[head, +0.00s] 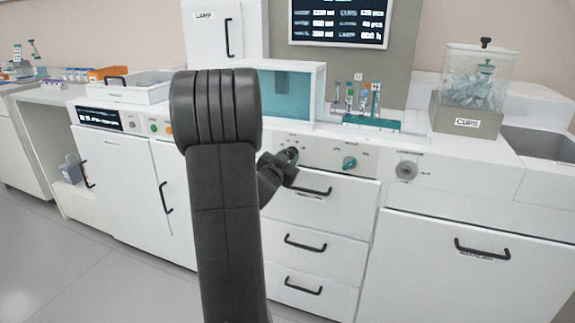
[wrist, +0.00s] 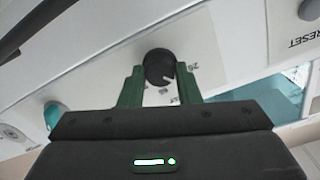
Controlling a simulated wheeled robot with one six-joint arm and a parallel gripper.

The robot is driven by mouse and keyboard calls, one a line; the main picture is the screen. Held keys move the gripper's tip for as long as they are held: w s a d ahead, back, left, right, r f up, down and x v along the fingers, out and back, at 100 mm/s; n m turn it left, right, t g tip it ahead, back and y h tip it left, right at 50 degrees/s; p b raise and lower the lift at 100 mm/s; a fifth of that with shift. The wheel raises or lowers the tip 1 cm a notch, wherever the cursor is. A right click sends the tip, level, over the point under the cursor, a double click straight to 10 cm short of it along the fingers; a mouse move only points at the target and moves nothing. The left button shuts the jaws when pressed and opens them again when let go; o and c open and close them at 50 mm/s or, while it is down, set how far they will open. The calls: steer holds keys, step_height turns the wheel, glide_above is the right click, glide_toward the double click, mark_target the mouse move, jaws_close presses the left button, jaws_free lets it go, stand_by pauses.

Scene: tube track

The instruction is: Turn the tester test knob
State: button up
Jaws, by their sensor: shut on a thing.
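A round dark knob (wrist: 158,62) with a short white pointer mark sits on the pale panel in the wrist view. Numbers are printed around its dial. My gripper (wrist: 159,75) has its two green fingers on either side of the knob and is shut on it. In the head view my gripper (head: 287,160) is at the front panel above the drawers, and the arm and gripper largely hide the knob there. The panel's lettering is too small to read.
A teal knob (head: 349,163) and a grey round dial (head: 406,170) are to the right on the counter front. A drawer handle (head: 312,191) is just below my gripper. A tube rack (head: 372,124) and a cups box (head: 467,121) stand on the counter.

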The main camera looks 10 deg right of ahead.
steer(key=shift+f+m+b, duration=0.1)
steer(key=shift+m+b, duration=1.1)
steer(key=shift+m, duration=0.6)
steer(key=o, duration=1)
steer(key=p+v, duration=0.1)
steer(key=v, duration=1.2)
steer(key=shift+s+a+p, duration=0.25)
steer(key=shift+s+p, duration=0.1)
steer(key=shift+p, duration=0.05)
